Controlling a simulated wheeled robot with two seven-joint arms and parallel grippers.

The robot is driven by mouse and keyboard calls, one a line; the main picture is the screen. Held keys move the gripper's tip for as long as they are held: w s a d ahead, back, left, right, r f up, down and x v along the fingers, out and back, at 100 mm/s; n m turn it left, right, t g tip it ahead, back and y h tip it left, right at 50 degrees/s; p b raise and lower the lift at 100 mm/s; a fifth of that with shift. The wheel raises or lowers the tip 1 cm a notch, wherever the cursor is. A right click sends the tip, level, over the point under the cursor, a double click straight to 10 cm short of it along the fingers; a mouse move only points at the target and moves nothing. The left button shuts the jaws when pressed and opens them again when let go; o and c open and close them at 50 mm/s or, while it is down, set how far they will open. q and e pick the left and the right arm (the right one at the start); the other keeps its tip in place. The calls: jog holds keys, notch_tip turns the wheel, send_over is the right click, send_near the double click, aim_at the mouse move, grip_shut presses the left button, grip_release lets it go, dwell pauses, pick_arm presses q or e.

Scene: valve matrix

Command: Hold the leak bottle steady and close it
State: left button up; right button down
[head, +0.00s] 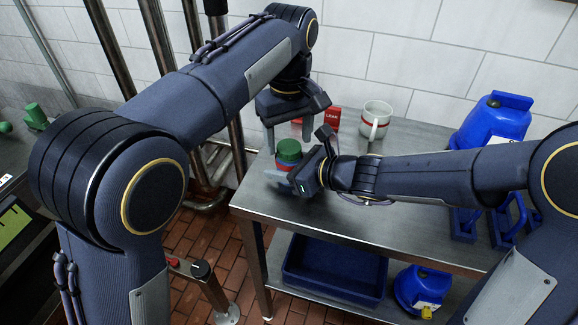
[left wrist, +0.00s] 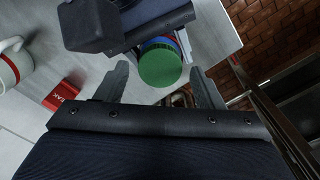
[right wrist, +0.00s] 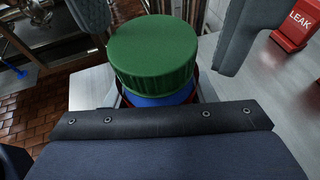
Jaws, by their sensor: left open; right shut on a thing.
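The leak bottle stands upright at the table's left end, with a green cap (head: 288,150) on top and a blue and red body (head: 284,167) below. The cap also shows in the left wrist view (left wrist: 160,64) and large in the right wrist view (right wrist: 153,52). My right gripper (head: 290,176) is shut on the bottle's body below the cap. My left gripper (head: 288,134) is open, pointing down just above the cap, its fingers to either side in the left wrist view. I cannot tell how tight the cap sits. The right gripper hides much of the body.
A red LEAK sign (head: 331,120) and a white mug with a red band (head: 376,121) stand behind the bottle on the steel table (head: 420,220). A blue container (head: 492,122) stands at the right. A blue bin (head: 333,270) is on the lower shelf. Pipes rise at the left.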

pick_arm(q)
jog(key=shift+f, duration=0.6)
jog(key=c, duration=1)
jog(key=m, duration=0.3)
jog(key=shift+c, duration=0.2)
jog(key=o, duration=1.1)
